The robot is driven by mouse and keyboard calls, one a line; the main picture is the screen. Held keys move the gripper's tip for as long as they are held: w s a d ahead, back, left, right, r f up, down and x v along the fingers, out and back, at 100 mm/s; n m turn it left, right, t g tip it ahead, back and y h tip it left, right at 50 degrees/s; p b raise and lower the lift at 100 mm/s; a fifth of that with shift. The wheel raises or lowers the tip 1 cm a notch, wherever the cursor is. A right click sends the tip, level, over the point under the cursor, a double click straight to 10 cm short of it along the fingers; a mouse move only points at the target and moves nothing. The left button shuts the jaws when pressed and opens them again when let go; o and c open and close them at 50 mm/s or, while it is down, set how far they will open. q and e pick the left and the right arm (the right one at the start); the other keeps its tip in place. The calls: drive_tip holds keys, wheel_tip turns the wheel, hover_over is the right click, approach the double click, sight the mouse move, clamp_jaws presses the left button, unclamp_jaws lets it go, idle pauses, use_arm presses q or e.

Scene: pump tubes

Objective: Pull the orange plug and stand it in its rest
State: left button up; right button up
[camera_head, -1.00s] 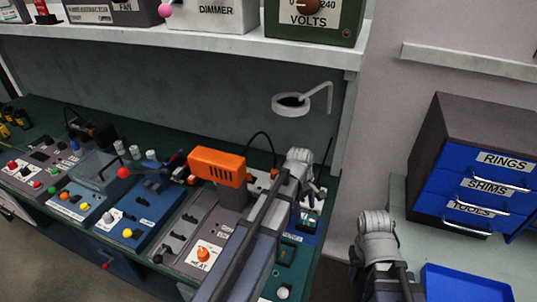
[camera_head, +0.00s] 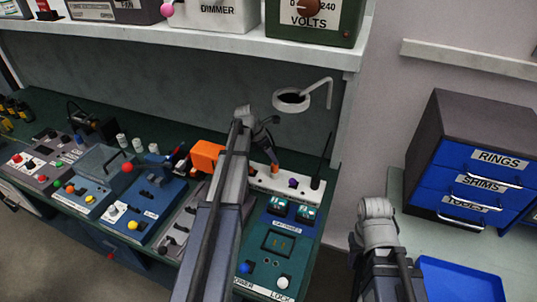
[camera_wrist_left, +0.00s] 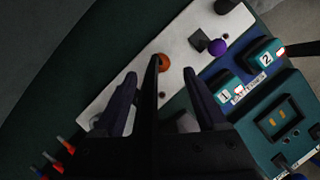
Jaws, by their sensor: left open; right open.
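The orange plug (camera_head: 275,169) stands in a white socket strip (camera_head: 258,183) at the back of the bench. My left gripper (camera_head: 270,146) is above and close to it, pointing down. In the left wrist view the orange plug (camera_wrist_left: 163,62) shows just beyond the space between my open fingertips (camera_wrist_left: 160,76). A dark bar crosses beside the plug's left edge. I see no contact with the fingers. I cannot make out which thing is the plug's rest. My right arm shows at the lower right, but its fingers do not.
A purple plug (camera_head: 293,183) and a black plug (camera_head: 315,184) stand on the same strip. A teal gauge panel (camera_head: 279,243) lies in front. An orange-topped tool (camera_head: 206,155) is left of my arm. A grey ring holder (camera_head: 291,100) hangs behind, above.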

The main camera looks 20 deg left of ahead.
use_arm(q)
drive_tip(key=b+x, duration=0.6)
drive_tip(key=x, duration=0.1)
drive_tip(key=shift+f, duration=0.1)
drive_tip(key=shift+c, duration=0.2)
clamp_jaws()
idle(0.8)
drive_tip(key=shift+r+p, duration=0.85)
idle(0.9)
drive_tip(key=shift+r+p, duration=1.95)
drive_tip(key=shift+r, duration=0.05)
